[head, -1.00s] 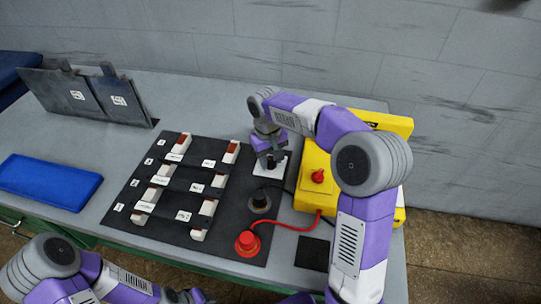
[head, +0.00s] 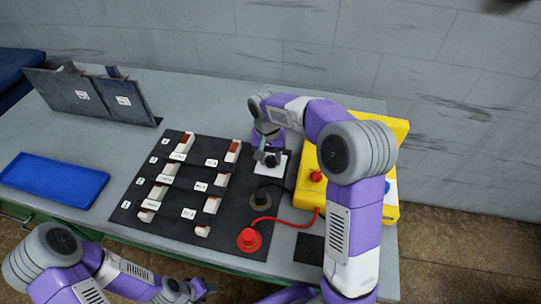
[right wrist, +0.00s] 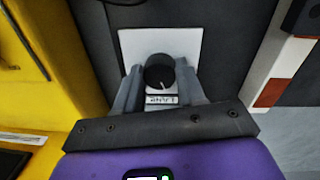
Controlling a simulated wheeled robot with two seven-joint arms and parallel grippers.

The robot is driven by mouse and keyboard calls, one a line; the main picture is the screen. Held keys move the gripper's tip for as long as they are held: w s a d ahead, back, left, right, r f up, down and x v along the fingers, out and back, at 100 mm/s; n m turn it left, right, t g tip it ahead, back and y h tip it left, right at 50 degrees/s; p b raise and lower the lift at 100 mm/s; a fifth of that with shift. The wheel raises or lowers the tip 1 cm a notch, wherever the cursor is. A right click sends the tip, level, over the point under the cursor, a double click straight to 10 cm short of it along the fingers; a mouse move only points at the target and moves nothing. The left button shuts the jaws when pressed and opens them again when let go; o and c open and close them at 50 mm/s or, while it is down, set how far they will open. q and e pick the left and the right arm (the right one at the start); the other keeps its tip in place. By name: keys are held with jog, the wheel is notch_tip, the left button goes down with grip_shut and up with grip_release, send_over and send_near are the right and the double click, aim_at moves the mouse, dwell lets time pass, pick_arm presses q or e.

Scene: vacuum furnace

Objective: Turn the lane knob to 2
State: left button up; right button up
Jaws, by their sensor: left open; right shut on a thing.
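The lane knob (right wrist: 160,72) is a dark round knob with a thin white pointer line, on a white plate (right wrist: 187,42) with a label reading LANE. In the right wrist view the pointer line runs toward the lower right. My right gripper (right wrist: 160,78) has a finger on each side of the knob and is shut on it. In the head view the white plate (head: 281,166) sits at the black panel's upper right, with my right gripper (head: 268,158) over it partly hiding the knob. My left gripper (head: 198,290) is open and empty at the table's front edge.
The black panel (head: 130,215) carries several white-and-red sliders and number labels. A red button (head: 249,240), a dark round knob (head: 261,198) and a yellow box (head: 395,150) with a red cable stand nearby. A blue tray (head: 55,180) lies at left.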

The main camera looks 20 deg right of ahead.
dwell(0.3)
jog(key=o, duration=1.1)
jog(key=shift+c, duration=0.2)
